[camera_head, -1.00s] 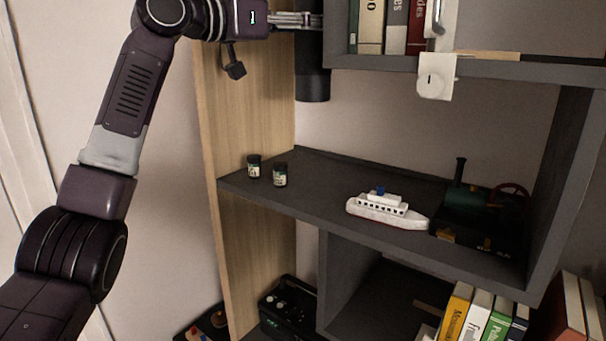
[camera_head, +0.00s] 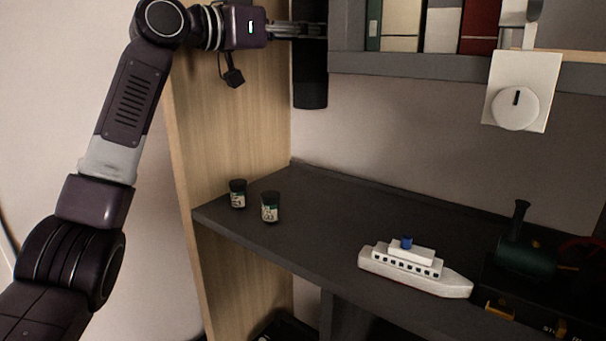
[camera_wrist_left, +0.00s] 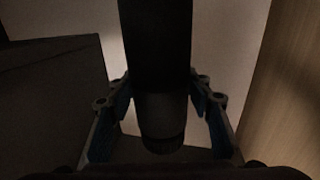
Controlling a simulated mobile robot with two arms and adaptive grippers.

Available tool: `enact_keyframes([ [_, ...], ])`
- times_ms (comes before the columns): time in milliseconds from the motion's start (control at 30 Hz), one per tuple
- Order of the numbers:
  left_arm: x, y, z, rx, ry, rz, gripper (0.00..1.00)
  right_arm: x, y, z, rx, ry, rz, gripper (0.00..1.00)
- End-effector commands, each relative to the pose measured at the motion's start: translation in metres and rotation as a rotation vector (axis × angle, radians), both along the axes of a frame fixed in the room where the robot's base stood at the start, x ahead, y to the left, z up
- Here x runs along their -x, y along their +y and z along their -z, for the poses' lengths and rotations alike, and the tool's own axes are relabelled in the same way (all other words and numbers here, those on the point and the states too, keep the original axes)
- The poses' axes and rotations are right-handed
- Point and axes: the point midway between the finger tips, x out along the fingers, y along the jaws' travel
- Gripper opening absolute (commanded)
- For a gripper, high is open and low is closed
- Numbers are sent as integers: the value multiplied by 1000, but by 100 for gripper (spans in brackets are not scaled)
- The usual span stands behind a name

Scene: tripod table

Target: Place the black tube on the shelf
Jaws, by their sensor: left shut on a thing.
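The black tube (camera_head: 310,82) hangs upright at the top of the head view, in front of the pale wall and above the grey shelf (camera_head: 330,215). My left gripper (camera_head: 310,30) is shut on its upper part; the tube's top is cut off by the picture edge. The tube's lower end is clear of the shelf surface. In the left wrist view the tube (camera_wrist_left: 160,75) stands between the two fingers of my left gripper (camera_wrist_left: 160,110). My right gripper is not in view.
Two small dark jars (camera_head: 270,207) stand at the shelf's left end. A white toy ship (camera_head: 415,268) and a green toy engine (camera_head: 525,255) stand further right. A wooden side panel (camera_head: 235,130) is on the left. An upper shelf (camera_head: 400,66) holds books. Bare shelf lies behind the ship.

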Motion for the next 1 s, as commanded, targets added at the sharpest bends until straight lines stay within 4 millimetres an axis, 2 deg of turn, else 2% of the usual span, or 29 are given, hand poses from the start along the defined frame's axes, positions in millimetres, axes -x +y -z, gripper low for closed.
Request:
enact_keyframes([
  [133,0,1,33,1,1,0,12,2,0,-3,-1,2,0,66],
  [333,1,0,83,0,2,1,12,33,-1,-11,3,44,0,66],
  [433,2,0,108,1,2,2,12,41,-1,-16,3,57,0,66],
  [600,2,0,138,2,0,1,12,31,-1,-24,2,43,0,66],
  [800,2,0,155,2,-2,1,12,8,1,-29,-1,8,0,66],
  [1000,2,0,182,2,0,1,12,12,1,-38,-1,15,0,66],
])
